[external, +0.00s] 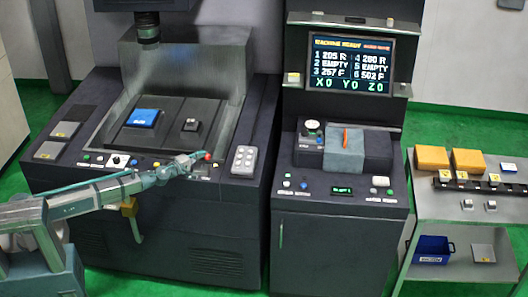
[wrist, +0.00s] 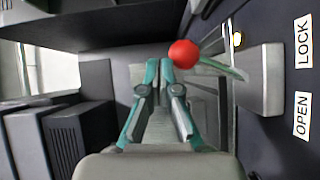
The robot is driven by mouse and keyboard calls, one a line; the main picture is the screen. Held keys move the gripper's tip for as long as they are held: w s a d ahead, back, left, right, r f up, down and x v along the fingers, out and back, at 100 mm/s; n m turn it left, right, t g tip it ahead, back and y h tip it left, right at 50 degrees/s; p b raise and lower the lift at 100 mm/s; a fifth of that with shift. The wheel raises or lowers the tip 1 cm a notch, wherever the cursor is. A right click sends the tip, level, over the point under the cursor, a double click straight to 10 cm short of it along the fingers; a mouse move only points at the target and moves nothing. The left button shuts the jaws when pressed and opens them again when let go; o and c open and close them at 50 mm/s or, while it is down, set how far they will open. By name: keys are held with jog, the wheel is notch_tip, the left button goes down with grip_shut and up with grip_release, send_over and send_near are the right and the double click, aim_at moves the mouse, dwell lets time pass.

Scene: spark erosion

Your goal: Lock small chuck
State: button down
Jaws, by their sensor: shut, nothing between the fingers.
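A lever with a red ball knob (wrist: 184,54) shows in the wrist view, its thin shaft running right toward a grey block (wrist: 262,80). White labels reading LOCK (wrist: 303,41) and OPEN (wrist: 302,115) are on the dark panel to the right of the block. My gripper (wrist: 165,68) is shut and empty, its fingertips right beside the knob; I cannot tell whether they touch it. In the external view my gripper (external: 202,158) is at the machine's front panel by the red knob (external: 208,156). A small dark chuck (external: 190,125) sits in the work tank behind it.
A larger blue-topped block (external: 142,117) sits left of the small chuck. A grey keypad (external: 243,160) stands right of the knob. Panel buttons and a dial (external: 118,160) lie along the front edge. A control console (external: 340,215) and a side cart (external: 462,210) stand to the right.

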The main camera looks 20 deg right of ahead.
jog(key=shift+d, duration=0.15)
dwell(0.5)
jog(key=s+a+r+p, duration=0.3)
jog(key=s+a+r, duration=0.2)
jog(key=a, duration=0.5)
jog(key=shift+s+r, duration=0.15)
jog(key=shift+r, duration=0.8)
